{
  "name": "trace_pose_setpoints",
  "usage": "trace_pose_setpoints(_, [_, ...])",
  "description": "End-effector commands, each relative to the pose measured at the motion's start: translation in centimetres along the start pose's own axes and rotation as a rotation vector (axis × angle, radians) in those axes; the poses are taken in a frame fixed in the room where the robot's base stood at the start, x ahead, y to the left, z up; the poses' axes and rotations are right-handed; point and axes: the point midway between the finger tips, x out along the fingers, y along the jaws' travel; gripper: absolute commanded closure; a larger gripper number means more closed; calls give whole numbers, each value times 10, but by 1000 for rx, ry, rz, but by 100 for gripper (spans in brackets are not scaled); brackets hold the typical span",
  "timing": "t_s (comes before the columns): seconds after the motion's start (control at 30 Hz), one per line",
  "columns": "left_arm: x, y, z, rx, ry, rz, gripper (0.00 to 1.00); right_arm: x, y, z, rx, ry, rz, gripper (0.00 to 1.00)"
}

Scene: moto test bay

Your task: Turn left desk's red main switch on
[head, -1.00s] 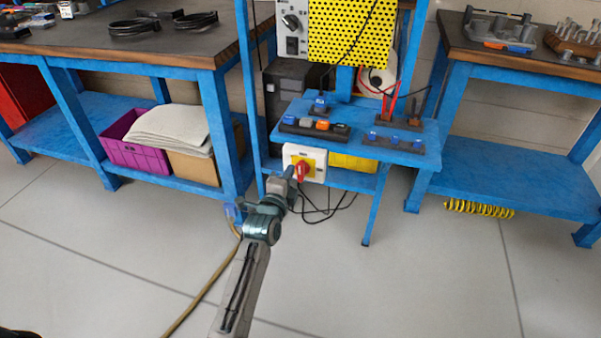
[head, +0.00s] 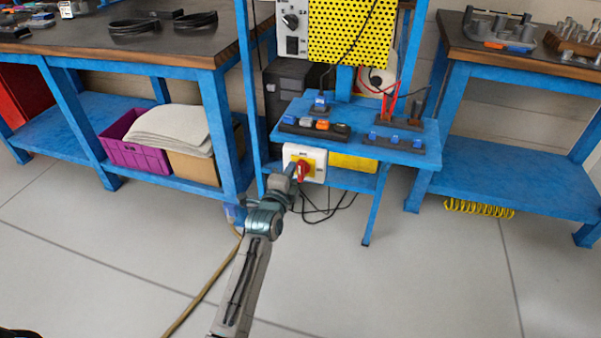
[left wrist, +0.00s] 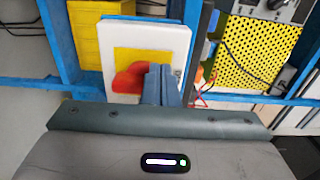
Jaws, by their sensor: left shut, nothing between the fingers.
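The red main switch (head: 304,171) is a red knob on a yellow plate in a white box (head: 319,158), fixed under the front of the blue desk. In the left wrist view the red knob (left wrist: 130,80) shows on its yellow square, with the white box (left wrist: 180,42) around it. My left gripper (head: 294,172) is shut and empty, its fingertips at the left side of the knob. In the left wrist view the fingers (left wrist: 160,82) cover the knob's right part, so I cannot tell if they touch it. My right gripper is not in view.
The blue desk (head: 352,124) carries small switch blocks and a yellow perforated panel (head: 350,32). Black cables (head: 325,212) hang below the box. Workbenches stand left (head: 130,62) and right (head: 520,72). A hose (head: 205,290) lies on the otherwise open floor.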

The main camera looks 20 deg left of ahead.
Motion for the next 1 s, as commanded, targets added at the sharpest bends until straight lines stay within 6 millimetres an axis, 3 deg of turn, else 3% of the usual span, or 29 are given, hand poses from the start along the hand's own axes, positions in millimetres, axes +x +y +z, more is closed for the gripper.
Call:
trace_pose_setpoints(0.6, [19,-2,0,1,0,-3,100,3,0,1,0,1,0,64])
trace_pose_setpoints(1.0, [20,-5,0,1,0,-7,100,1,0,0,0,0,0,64])
